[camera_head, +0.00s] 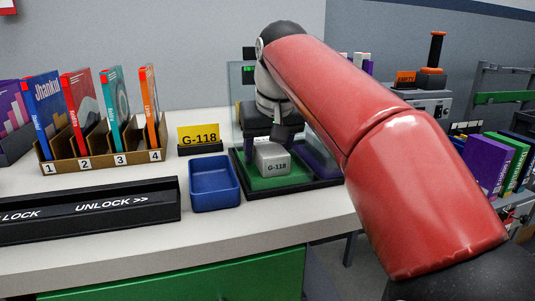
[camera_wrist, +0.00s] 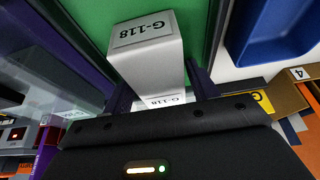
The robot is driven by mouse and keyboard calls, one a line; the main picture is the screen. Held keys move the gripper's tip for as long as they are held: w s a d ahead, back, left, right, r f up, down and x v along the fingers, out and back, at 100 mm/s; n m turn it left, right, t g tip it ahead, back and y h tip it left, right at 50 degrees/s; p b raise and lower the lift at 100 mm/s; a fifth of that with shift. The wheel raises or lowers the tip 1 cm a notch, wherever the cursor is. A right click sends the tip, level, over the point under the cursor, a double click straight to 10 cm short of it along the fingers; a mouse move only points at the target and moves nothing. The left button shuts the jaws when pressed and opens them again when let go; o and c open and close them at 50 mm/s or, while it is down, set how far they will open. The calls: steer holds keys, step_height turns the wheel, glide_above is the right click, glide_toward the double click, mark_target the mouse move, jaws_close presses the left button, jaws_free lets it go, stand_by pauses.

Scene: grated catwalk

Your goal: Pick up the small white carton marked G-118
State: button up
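The small white carton (camera_head: 272,160) marked G-118 is at the green-floored tray (camera_head: 270,183) on the white counter. My gripper (camera_head: 275,137) is right above and behind it, partly hidden by my arm. In the wrist view the carton (camera_wrist: 150,62) lies between the two dark fingers of my gripper (camera_wrist: 162,80), one close on each side. I cannot tell whether the fingers touch it. Its base is in the tray area in the head view; I see no clear gap beneath it.
A blue bin (camera_head: 214,188) stands left of the tray, and a yellow G-118 sign (camera_head: 198,136) stands behind the bin. A numbered book rack (camera_head: 105,157) and a black LOCK/UNLOCK bar (camera_head: 90,211) are further left. A purple item (camera_head: 320,158) borders the tray's right side.

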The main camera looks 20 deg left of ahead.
steer(key=c, duration=0.8)
steer(key=shift+o, duration=0.2)
steer(key=shift+r, duration=0.1)
